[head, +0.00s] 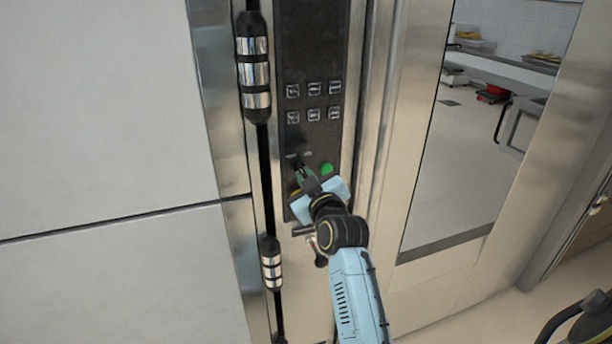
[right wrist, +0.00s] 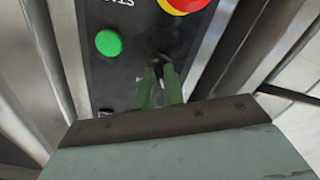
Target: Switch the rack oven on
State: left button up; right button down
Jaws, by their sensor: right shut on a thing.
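The rack oven's dark control panel (head: 312,50) stands upright in the middle of the head view. A round green button (head: 326,169) is low on it, and it also shows in the right wrist view (right wrist: 108,43). My right gripper (head: 298,166) is at the panel, left of the green button in the head view. In the right wrist view its green fingers (right wrist: 160,72) are shut on a small dark switch knob (right wrist: 158,58) beside the green button. The fingers hide most of the knob, so its setting cannot be read.
A red and yellow stop button (right wrist: 185,4) sits at the top edge of the right wrist view. Several square buttons (head: 313,102) are higher on the panel. A black vertical handle bar with shiny bands (head: 254,75) runs left of it. A glass oven door (head: 460,150) is at right.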

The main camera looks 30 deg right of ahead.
jog(key=m+p, duration=0.2)
jog(key=shift+r+m+p, duration=0.2)
jog(key=shift+m+p, duration=0.2)
jog(key=m+p, duration=0.2)
jog(key=shift+m, duration=0.4)
jog(key=m+p, duration=0.2)
jog(key=m, duration=0.1)
jog(key=shift+d, duration=0.1)
jog(key=shift+f+m+p, duration=0.15)
jog(key=shift+m+p, duration=0.6)
jog(key=shift+m, duration=0.55)
jog(key=c, duration=1.5)
grip_release()
jog(key=shift+s, duration=0.15)
